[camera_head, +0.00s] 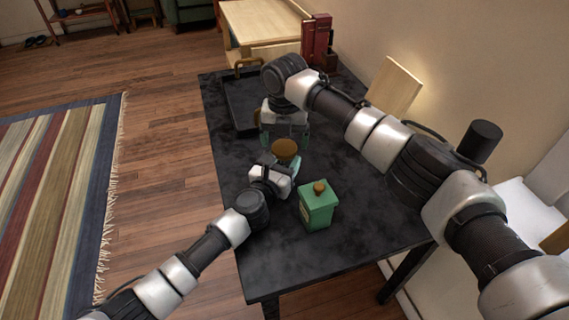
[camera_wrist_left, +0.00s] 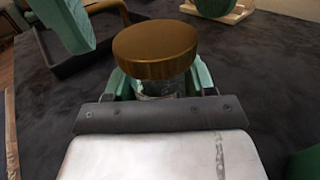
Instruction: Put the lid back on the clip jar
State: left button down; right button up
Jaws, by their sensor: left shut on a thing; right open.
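The clip jar (camera_wrist_left: 160,88) is clear glass, upright and held between the green fingers of my left gripper (camera_wrist_left: 158,82). A round brown-gold lid (camera_wrist_left: 155,48) sits level over its mouth and looks to rest on it; the exact seating cannot be told. In the head view the lid (camera_head: 285,148) shows as a brown disc, and the jar under it is mostly hidden by my left gripper (camera_head: 284,165). My right gripper (camera_head: 285,141) is open and empty just behind the lid, its fingers apart from it. Its green fingers also show at the top of the left wrist view.
A green canister (camera_head: 318,208) with a brown knob stands right of my left gripper. A dark tray (camera_head: 241,112) with a handle lies at the back left. A wooden unit (camera_head: 262,22) and red books (camera_head: 318,38) are behind. The black table's (camera_head: 345,235) front right is clear.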

jog(key=shift+f, duration=1)
jog(key=c, duration=0.9)
jog(key=m, duration=0.5)
jog(key=shift+m, duration=0.3)
jog(key=shift+c, duration=0.2)
jog(key=m, duration=1.4)
jog(key=shift+m, duration=0.4)
